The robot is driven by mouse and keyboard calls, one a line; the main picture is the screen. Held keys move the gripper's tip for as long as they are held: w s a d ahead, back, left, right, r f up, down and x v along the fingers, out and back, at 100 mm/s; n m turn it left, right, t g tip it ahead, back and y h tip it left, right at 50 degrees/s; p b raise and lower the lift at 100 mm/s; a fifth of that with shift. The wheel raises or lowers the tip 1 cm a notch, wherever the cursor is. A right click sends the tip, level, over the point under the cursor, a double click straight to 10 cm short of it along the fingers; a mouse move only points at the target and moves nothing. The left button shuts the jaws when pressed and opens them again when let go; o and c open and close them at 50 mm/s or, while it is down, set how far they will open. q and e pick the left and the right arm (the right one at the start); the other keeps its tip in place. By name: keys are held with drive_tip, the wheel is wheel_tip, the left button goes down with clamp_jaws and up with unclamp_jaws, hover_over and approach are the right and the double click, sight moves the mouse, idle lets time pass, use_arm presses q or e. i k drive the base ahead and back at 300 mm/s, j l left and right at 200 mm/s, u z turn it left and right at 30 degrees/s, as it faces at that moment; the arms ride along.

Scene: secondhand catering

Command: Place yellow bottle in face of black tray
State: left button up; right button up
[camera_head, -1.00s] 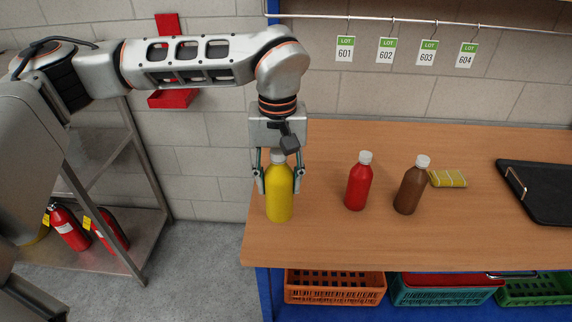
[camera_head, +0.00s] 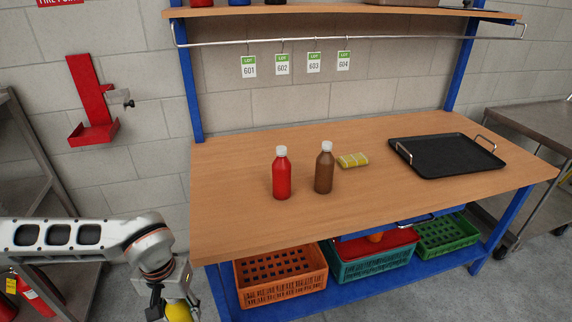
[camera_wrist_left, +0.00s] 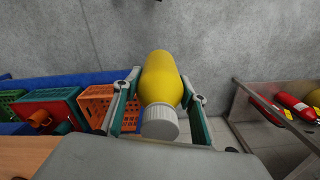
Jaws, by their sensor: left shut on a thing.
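The yellow bottle (camera_wrist_left: 162,80) with a white cap is held between the fingers of my left gripper (camera_wrist_left: 160,95) in the left wrist view. In the head view only a small part of the yellow bottle (camera_head: 178,312) shows at the bottom edge, under my left gripper (camera_head: 176,306), off the table's front left corner. The black tray (camera_head: 446,155) with metal handles lies on the right part of the wooden table (camera_head: 235,225), and its top is empty. My right gripper is not in view.
The table in front of the tray is clear. Orange (camera_head: 280,276), teal (camera_head: 372,262) and green (camera_head: 446,236) crates sit on the lower shelf.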

sight(464, 156)
drive_tip(key=i+l, duration=0.1)
drive_tip(key=l, duration=0.45)
drive_tip(key=i+l, duration=0.15)
drive_tip(key=l, duration=0.4)
drive_tip(key=i+l, duration=0.1)
drive_tip(key=l, duration=0.5)
drive_tip(key=i+l+u, duration=0.1)
drive_tip(key=l, duration=0.45)
drive_tip(key=i+l, duration=0.1)
drive_tip(key=l, duration=0.45)
drive_tip(key=i+l, duration=0.1)
drive_tip(key=l, duration=0.45)
drive_tip(key=i+l, duration=0.1)
drive_tip(key=l, duration=0.5)
